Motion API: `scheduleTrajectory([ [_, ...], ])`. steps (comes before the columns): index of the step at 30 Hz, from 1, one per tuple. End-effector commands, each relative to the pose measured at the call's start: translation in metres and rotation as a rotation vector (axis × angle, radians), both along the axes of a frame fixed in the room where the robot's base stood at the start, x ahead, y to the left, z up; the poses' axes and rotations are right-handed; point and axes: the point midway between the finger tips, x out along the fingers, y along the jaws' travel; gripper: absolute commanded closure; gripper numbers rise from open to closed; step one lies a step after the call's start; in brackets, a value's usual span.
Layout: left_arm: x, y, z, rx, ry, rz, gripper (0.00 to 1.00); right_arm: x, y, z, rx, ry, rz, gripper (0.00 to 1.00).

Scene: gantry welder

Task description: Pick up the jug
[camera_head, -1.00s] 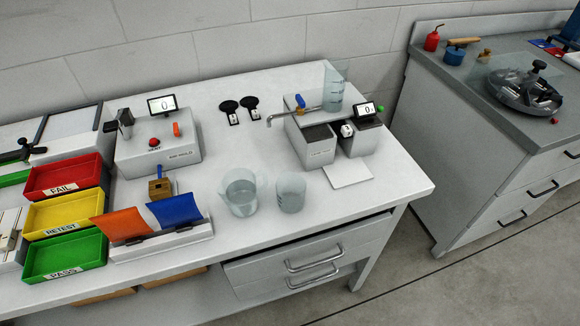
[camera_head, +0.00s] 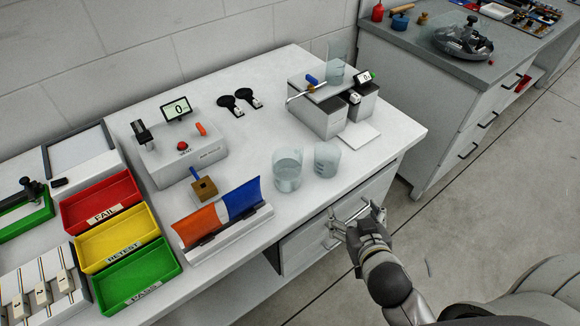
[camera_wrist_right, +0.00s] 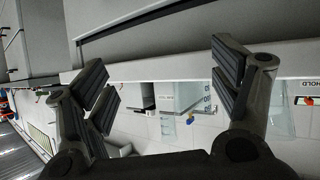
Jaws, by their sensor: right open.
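Two clear vessels stand upright on the white bench near its front edge: a wider one (camera_head: 287,172) and, to its right, one with graduation marks (camera_head: 327,160). I cannot tell for sure which is the jug. A third clear vessel (camera_head: 336,68) stands on the grey unit at the back right. My right gripper (camera_head: 355,217) is open and empty, in front of the bench by the drawer handle, apart from the vessels. Its spread fingers (camera_wrist_right: 165,78) also show in the right wrist view, with clear vessels beyond them. My left gripper is not in view.
The grey two-box unit (camera_head: 325,110) with a white pad (camera_head: 358,135) stands behind the vessels. A press-button box (camera_head: 180,155) and an orange and blue holder (camera_head: 222,215) are to the left, beside red, yellow and green trays (camera_head: 140,275). The bench's right front corner is clear.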

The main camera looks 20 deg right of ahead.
Motion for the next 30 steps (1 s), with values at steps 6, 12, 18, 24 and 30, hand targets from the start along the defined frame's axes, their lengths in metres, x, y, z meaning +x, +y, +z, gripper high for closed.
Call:
scheduleTrajectory([
  [6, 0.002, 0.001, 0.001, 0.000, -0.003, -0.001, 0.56, 0.018, 0.009, 0.038, 0.010, -0.224, 0.074, 0.17],
  [12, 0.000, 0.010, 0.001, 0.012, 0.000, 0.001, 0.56, 0.023, 0.037, 0.053, 0.044, -0.380, 0.227, 0.17],
  [18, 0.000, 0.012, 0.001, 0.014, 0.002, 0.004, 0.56, 0.016, 0.071, 0.056, 0.098, -0.464, 0.406, 0.17],
  [24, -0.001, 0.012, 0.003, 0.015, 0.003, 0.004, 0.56, 0.018, 0.087, 0.057, 0.122, -0.483, 0.476, 0.17],
  [30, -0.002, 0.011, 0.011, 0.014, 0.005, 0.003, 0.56, 0.046, 0.095, 0.058, 0.121, -0.485, 0.478, 0.17],
])
